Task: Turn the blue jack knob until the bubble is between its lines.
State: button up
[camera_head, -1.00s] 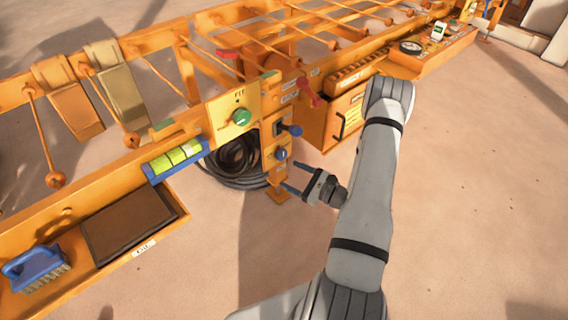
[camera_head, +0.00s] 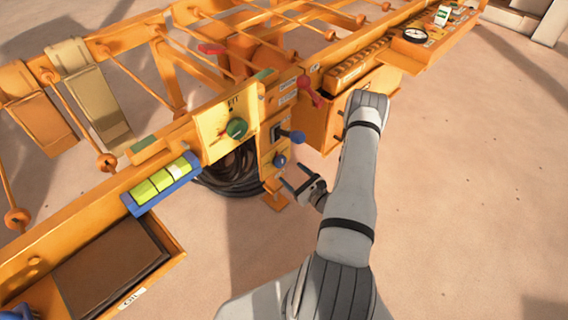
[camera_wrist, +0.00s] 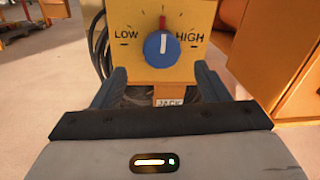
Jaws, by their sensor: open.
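The blue jack knob (camera_wrist: 162,47) sits on a yellow panel (camera_wrist: 190,66) marked LOW and HIGH. Its white pointer line points nearly straight up, at a red mark. A JACK label (camera_wrist: 169,102) is below it. The knob also shows in the head view (camera_head: 280,160), low on the orange post. My gripper (camera_wrist: 160,69) is open, with one finger on each side below the knob and apart from it. In the head view my gripper (camera_head: 289,177) is just in front of the post. The blue level holder (camera_head: 134,209) carries yellow-green vials (camera_head: 162,181); the bubble is too small to make out.
A blue-ended lever (camera_head: 298,137) sticks out just above the knob. Black coiled hose (camera_head: 232,172) hangs behind the post. The floor at right is clear.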

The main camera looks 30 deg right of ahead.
aim_at(282, 164)
jog(key=b+x, duration=0.1)
jog(key=x, duration=0.4)
jog(key=shift+w, duration=0.35)
jog(key=shift+c, duration=0.5)
jog(key=c, duration=0.9)
